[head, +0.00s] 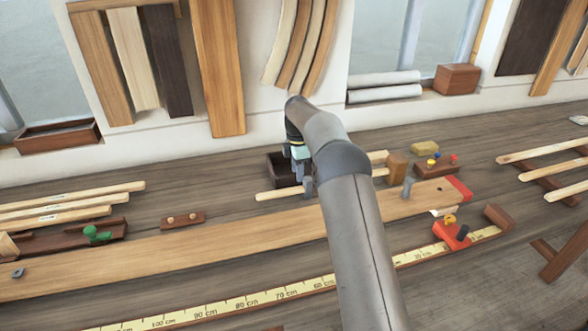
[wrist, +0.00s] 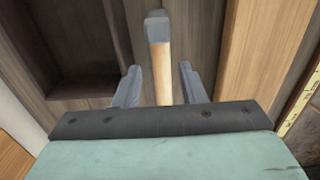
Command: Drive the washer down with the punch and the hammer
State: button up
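The hammer shows in the wrist view, with a grey head (wrist: 158,27) and a pale wooden handle (wrist: 163,75). In the head view its handle (head: 276,193) lies on the bench between a dark open box and the long plank, head to the right. My gripper (wrist: 159,78) is open over it, one finger on each side of the handle, with gaps showing; whether it is at handle height I cannot tell. The gripper also shows in the head view (head: 304,178), partly behind my arm. I cannot pick out the punch or the washer with certainty.
The dark box (head: 273,164) stands just behind my gripper. A long plank (head: 200,244) crosses in front, bearing a grey upright piece (head: 407,187) near its red end. A yellow measuring strip (head: 262,300) lies nearer. A red block (head: 451,235) and a wooden mallet-like block (head: 397,167) stand right.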

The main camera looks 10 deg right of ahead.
aim_at(297, 187)
notch_tip(297, 187, down, 5)
jog(key=b, duration=0.3)
jog(key=shift+f+b, duration=0.2)
jog(key=shift+b, duration=0.2)
jog(key=shift+f, duration=1.25)
grip_shut()
jog(key=shift+r, duration=0.3)
jog(key=shift+r, duration=0.35)
jog(key=shift+r+p, duration=0.2)
jog(key=shift+p, duration=0.2)
